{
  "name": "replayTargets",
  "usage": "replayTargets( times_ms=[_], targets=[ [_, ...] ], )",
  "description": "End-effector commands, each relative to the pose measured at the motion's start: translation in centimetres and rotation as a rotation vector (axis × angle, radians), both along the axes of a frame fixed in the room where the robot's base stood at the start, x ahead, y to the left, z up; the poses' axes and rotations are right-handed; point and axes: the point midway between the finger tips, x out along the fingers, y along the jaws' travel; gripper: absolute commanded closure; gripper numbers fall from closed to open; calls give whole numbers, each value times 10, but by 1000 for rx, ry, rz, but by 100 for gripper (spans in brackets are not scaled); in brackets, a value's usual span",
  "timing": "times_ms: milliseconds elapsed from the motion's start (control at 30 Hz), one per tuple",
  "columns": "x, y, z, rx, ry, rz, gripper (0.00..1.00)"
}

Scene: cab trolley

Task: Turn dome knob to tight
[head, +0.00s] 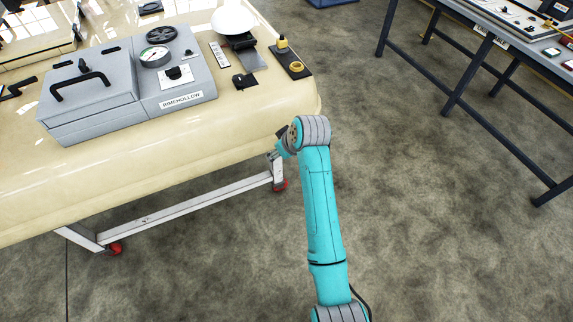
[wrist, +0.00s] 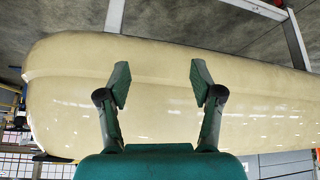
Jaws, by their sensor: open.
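A grey case labelled RIMEHOLLOW (head: 180,100) sits on the cream trolley top (head: 215,130) in the head view. It carries a round black spoked knob (head: 161,34), a pressure gauge (head: 155,56) and a small black switch (head: 174,73). A white dome (head: 232,19) stands behind, to the right of the case. I cannot tell for certain which part is the dome knob, and no "tight" mark is readable. My gripper (wrist: 160,82) is open and empty in the wrist view, facing the trolley's cream side. In the head view it is partly hidden behind my wrist, beside the trolley's right edge.
A dark-legged bench (head: 490,50) stands at right; the floor between is clear.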

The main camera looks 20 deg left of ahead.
Motion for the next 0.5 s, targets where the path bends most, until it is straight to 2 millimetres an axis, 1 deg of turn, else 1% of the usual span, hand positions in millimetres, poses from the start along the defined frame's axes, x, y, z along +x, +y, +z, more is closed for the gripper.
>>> replayTargets(
  times_ms=[33,100,200,333,500],
  targets=[
    [-2,-6,-7,3,-2,-13,34],
    [-3,-12,-15,9,-6,-29,34],
    [-4,-20,-23,15,-12,-48,34],
    [-5,-27,-30,22,-18,-64,34],
    [-6,-30,-33,24,-20,-72,34]
  ],
)
